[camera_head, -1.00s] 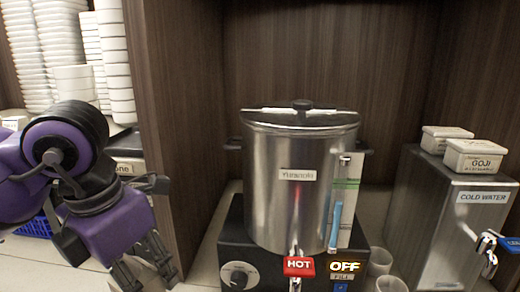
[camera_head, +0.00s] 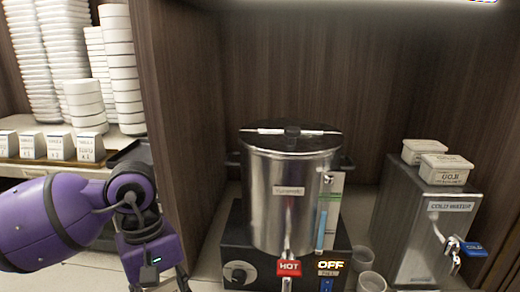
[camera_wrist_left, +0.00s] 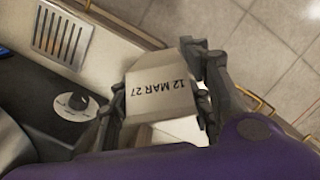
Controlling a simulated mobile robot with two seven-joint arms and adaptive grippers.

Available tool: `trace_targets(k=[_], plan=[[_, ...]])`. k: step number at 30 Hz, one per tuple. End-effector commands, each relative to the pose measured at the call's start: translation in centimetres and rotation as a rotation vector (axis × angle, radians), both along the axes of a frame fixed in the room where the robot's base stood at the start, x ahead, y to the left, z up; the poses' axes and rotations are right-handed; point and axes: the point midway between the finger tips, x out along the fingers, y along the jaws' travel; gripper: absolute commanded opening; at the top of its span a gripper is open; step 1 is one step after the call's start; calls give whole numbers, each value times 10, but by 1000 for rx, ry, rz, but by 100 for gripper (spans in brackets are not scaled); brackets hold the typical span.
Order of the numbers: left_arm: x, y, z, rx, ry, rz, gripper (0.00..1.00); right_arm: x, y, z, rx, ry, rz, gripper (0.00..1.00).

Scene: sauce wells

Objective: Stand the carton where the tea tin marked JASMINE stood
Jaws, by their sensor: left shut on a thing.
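In the left wrist view, a pale carton (camera_wrist_left: 163,75) printed "12 MAR 27" sits between the fingers of my left gripper (camera_wrist_left: 158,108). The gripper is shut on it, and the print appears upside down. In the head view, my left gripper (camera_head: 160,284) is at the bottom edge, left of the urn, with its fingertips and the carton cut off. I see no tin with a readable JASMINE mark. My right gripper is not in view.
A steel urn (camera_head: 285,205) stands on a black base with a HOT tap. To its right is a cold water dispenser (camera_head: 420,225) with two lidded boxes on top, one marked GOJI (camera_head: 446,174). Cups (camera_head: 371,281) stand between them. Stacked white bowls (camera_head: 122,75) and labelled blocks (camera_head: 60,147) are at left.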

Motion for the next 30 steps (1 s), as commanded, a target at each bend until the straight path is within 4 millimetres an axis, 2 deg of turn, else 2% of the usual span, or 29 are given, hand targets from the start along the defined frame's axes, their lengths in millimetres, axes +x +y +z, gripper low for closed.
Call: trace_targets(k=[1, 6, 12, 20, 30], plan=[[-1, -1, 6, 0, -9, -91, 0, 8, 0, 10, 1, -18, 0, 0], [-8, -3, 1, 2, -8, -390, 0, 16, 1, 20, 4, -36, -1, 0], [-12, -4, -4, 1, -6, -598, 0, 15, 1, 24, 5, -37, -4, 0], [-13, -3, -7, 1, -4, -654, 0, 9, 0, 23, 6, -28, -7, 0], [-13, -3, -7, 0, -3, -652, 0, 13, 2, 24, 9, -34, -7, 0]])
